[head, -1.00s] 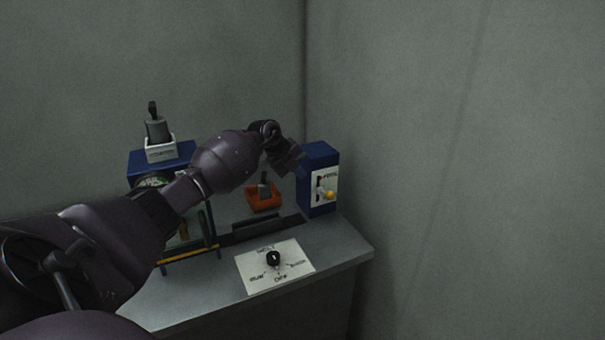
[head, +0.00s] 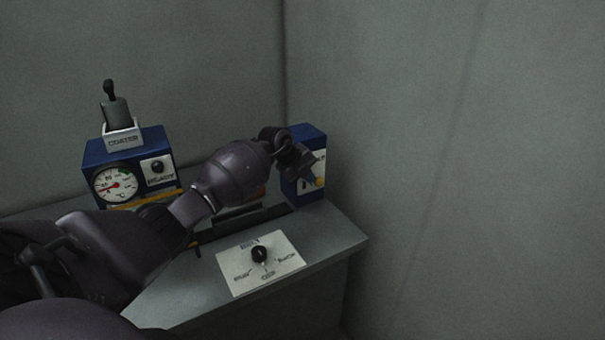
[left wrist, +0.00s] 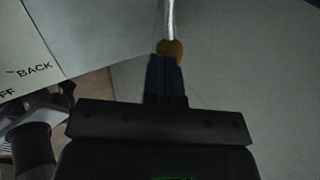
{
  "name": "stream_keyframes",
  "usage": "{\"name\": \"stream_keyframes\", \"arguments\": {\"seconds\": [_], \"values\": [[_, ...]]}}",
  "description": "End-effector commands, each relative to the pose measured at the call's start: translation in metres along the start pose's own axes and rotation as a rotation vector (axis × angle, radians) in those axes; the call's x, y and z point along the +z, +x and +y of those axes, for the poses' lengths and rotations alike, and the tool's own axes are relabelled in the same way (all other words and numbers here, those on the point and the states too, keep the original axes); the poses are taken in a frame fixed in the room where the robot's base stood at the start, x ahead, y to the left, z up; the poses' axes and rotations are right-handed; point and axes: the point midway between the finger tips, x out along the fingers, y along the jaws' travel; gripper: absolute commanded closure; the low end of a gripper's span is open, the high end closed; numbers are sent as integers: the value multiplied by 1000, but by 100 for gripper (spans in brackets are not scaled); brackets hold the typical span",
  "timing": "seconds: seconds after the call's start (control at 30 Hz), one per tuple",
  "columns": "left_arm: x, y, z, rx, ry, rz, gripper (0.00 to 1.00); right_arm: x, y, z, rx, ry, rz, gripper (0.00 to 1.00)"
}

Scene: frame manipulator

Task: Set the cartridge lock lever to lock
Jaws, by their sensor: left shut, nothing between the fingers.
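A blue box (head: 299,146) stands at the right end of the bench, with a white labelled plate on its front. A lever with a yellow knob (head: 320,182) sticks out of that plate; its label is too small to read. My left gripper (head: 312,181) is shut and empty in front of the box, its fingertips at the knob. In the left wrist view the yellow-orange knob (left wrist: 171,48) on a metal rod lies right at the shut fingertips (left wrist: 166,64). I cannot tell whether they touch. My gripper hides part of the plate. My right gripper is out of view.
A white plate with a black rotary knob (head: 259,254) lies at the bench front. Walls close in behind and right.

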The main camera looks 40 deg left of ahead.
Motion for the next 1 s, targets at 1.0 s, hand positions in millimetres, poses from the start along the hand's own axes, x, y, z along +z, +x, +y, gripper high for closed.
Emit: {"name": "stream_keyframes", "arguments": {"seconds": [1.0], "values": [[6,7,10,5,65,-92,100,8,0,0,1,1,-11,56]]}}
